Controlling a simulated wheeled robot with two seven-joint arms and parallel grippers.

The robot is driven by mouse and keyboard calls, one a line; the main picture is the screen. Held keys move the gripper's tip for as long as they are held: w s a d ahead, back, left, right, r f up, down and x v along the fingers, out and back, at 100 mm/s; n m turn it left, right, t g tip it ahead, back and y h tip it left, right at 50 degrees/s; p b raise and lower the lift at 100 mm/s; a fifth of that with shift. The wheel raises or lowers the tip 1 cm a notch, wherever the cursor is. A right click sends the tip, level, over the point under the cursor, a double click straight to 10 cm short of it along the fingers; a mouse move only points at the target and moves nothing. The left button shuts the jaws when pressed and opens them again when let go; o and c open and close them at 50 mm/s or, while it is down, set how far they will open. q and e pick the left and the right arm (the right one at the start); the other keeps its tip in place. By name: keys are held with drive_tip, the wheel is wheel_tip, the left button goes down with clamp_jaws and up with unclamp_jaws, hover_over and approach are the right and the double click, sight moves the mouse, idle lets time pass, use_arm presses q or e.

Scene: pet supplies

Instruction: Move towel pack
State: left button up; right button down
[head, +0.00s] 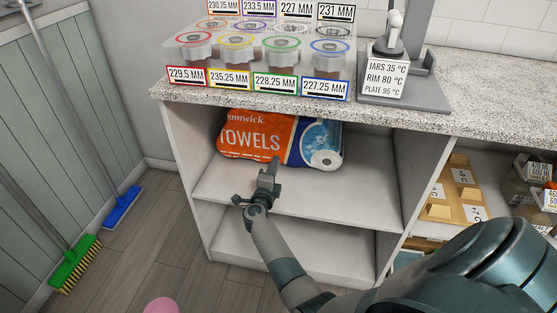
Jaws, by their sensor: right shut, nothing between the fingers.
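The towel pack (262,138), orange and blue with the word TOWELS on its wrap, lies on the upper shelf (228,184) under the counter, near the underside of the countertop. My right gripper (274,162) is at the shelf, just in front of the pack's lower edge, with its fingers shut and empty. I cannot tell whether the fingertips touch the pack. My left gripper is out of view.
The speckled countertop (470,125) overhangs the shelf and bears a rack of labelled jars (262,55) and a grey stand (410,88). Side panels (428,165) bound the shelf. Brushes (122,205) lean at the left wall. The lower shelf (325,245) looks empty where visible.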

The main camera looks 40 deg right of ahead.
drive_tip(key=p+v, duration=0.1)
drive_tip(key=v, duration=0.7)
drive_tip(key=shift+s+a+f, duration=0.15)
drive_tip(key=shift+a, duration=0.05)
drive_tip(key=shift+s+a, duration=0.1)
drive_tip(key=shift+a, duration=0.05)
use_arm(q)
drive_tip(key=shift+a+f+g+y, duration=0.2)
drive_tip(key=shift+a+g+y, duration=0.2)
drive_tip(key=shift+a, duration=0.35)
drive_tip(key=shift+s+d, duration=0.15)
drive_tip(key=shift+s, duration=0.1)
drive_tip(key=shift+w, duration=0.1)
